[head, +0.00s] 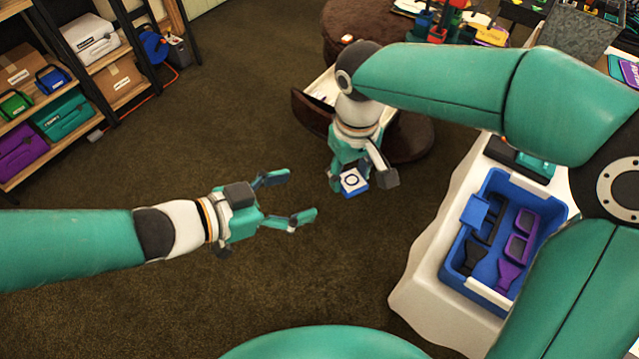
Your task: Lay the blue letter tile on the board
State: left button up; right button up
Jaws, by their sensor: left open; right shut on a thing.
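A small blue tile with a white top face and a dark ring-shaped mark (351,180) is in my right gripper (362,183). The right gripper is shut on it and points down, with the tile held above the brown carpet. My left gripper (298,197) is open and empty, to the left of the tile and apart from it, its fingers pointing right. I cannot make out which thing is the board in this view.
Behind the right gripper is a round brown piece of furniture with an open drawer (311,113). At the right, a white-draped table (424,283) bears a blue tray (457,283) with purple and black items. Loaded shelves (78,77) stand upper left. The carpet between is clear.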

pick_arm(q)
jog(key=x, duration=1.1)
jog(key=shift+f, duration=0.15)
jog(key=shift+w, duration=0.1)
jog(key=c, duration=1.2)
pick_arm(e)
jog(key=o, duration=1)
jog(key=shift+o, duration=0.2)
